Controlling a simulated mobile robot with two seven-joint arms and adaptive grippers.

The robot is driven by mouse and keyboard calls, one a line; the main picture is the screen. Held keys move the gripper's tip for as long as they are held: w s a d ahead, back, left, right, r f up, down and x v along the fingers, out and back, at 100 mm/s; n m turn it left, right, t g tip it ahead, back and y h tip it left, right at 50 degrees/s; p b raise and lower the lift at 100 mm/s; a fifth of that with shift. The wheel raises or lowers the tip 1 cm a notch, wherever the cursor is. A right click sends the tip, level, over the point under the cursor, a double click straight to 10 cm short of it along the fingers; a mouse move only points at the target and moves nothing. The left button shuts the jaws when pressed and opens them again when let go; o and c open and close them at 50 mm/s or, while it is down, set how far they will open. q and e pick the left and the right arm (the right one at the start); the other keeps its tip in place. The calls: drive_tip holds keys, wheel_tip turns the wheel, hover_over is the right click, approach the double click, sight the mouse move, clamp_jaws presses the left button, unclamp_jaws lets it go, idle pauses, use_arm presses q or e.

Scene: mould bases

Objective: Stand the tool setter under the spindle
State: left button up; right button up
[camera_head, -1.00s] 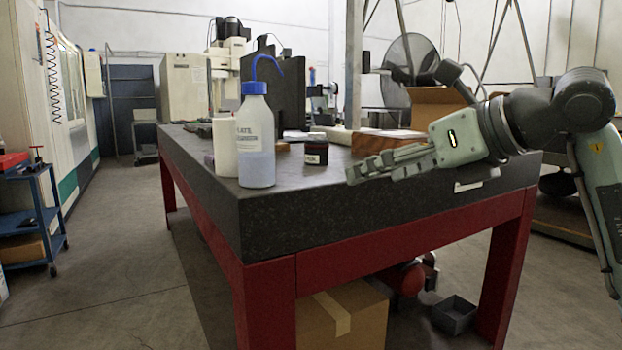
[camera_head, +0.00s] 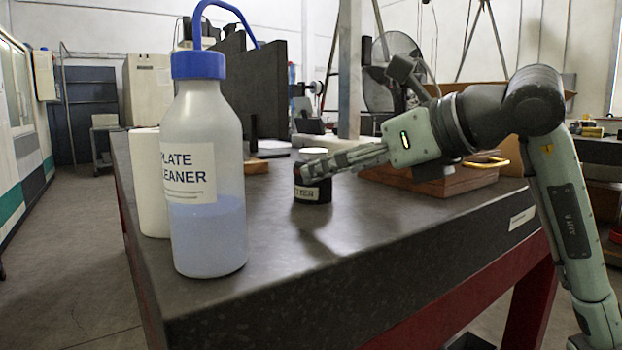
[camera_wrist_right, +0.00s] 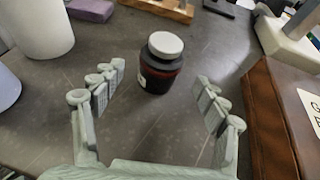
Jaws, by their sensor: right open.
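The tool setter (camera_head: 312,187) is a short dark cylinder with a pale top and a white label, partly readable. It stands upright on the dark granite plate (camera_head: 290,245). My right gripper (camera_head: 318,166) reaches in from the right, its fingers overlapping the upper part of the tool setter in the head view. In the right wrist view, the tool setter (camera_wrist_right: 161,64) shows ahead of and between the spread fingers of the open gripper (camera_wrist_right: 160,85), apart from both. No spindle can be made out for certain. My left gripper is not in view.
A plate cleaner bottle (camera_head: 207,190) with a blue cap and a white roll (camera_head: 148,182) stand at the near left. A brown wooden case (camera_head: 450,180) lies right of the tool setter, close to my right fingers. A dark angle block (camera_head: 255,90) stands behind.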

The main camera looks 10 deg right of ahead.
drive_tip(key=x, duration=0.5)
drive_tip(key=shift+w+a, duration=0.2)
drive_tip(key=shift+w, duration=0.15)
clamp_jaws()
drive_tip(key=shift+r, duration=0.15)
